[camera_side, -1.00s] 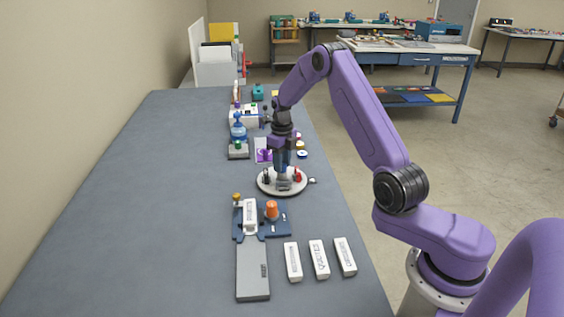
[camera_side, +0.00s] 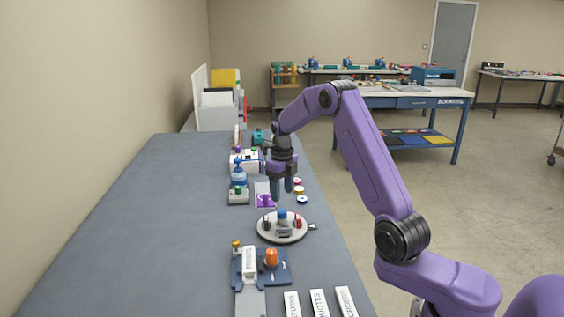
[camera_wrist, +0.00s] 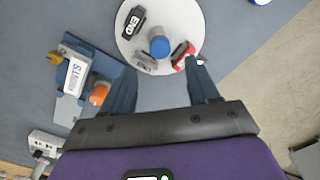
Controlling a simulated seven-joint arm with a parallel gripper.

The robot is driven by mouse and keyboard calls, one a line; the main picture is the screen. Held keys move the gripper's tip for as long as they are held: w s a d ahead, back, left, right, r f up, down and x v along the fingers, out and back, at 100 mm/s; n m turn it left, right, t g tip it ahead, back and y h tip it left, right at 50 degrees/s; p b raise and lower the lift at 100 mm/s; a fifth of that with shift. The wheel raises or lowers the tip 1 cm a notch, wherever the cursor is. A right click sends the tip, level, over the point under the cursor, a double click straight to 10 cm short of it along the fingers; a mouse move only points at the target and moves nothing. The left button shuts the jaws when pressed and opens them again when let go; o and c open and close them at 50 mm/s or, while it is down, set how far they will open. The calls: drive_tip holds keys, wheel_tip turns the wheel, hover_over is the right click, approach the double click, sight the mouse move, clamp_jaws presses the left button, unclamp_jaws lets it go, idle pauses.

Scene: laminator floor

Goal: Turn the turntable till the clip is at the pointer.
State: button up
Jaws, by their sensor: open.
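The turntable (camera_side: 272,235) is a round white disc on the bench, with a blue knob (camera_side: 282,214) at its centre. A red clip-like piece (camera_side: 299,222) stands on its right side, close to the small pointer-like part (camera_side: 313,227) outside the rim. A dark piece (camera_side: 266,224) stands at the left, and a grey piece (camera_side: 283,232) at the near side. My gripper (camera_side: 283,192) is open and empty above the knob, fingers pointing down.
A blue fixture (camera_side: 281,277) with an orange knob (camera_side: 271,258) sits nearer the camera, with white labelled blocks (camera_side: 318,303) to its right. The bench's left is clear.

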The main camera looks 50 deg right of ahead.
wheel_tip(320, 180, up, 11)
drive_tip(key=shift+f, duration=0.2)
idle(0.4)
drive_tip(key=shift+a, duration=0.1)
drive_tip(key=s+a+r+n, duration=0.1)
drive_tip(key=s+a+n, duration=0.5)
drive_tip(key=a+n, duration=0.55)
drive_tip(key=s+a+n, duration=0.6)
drive_tip(key=a+n, duration=0.4)
drive_tip(key=n, duration=0.2)
drive_tip(key=s+f+n, duration=0.2)
drive_tip(key=s+n, duration=1)
drive_tip(key=s, duration=0.1)
drive_tip(key=s+f+n, duration=0.2)
drive_tip(key=s+n, duration=1.1)
